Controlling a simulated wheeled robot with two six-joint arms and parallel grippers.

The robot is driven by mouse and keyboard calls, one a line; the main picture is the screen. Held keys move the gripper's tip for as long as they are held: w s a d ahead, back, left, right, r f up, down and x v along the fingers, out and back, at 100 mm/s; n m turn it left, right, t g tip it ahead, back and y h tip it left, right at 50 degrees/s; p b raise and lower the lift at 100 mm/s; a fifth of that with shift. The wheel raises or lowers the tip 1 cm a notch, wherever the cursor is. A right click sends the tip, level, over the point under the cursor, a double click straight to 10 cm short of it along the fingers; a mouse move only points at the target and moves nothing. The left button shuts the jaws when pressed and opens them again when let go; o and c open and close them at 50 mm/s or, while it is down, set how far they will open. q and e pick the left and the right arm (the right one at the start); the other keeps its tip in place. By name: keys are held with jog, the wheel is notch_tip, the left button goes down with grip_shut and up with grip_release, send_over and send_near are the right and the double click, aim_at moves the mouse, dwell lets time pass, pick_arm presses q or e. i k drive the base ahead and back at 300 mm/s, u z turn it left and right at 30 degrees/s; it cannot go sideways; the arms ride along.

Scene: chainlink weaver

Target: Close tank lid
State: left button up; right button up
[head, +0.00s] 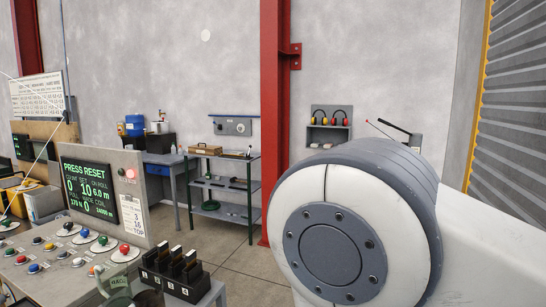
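I cannot make out a tank lid for certain. A small blue drum (135,125) stands at the back left, beside a small pale container (159,126) on a dark unit. I cannot tell whether either is the tank. Neither of my grippers is in view. A large white and grey round joint, which looks like part of my own arm, fills the lower right and hides what is behind it.
A control panel (135,180) with a "PRESS RESET" screen and several coloured knobs stands at the left. A black slotted holder (175,272) is at the bottom. A shelf rack (222,188) stands before a red column (274,120). Grey floor (245,262) shows between.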

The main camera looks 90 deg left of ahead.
aim_at(53, 167)
jog(key=u, duration=2.05)
jog(key=i, duration=4)
jog(key=u, duration=3)
jog(key=i, duration=1.3)
jog(key=u, duration=0.55)
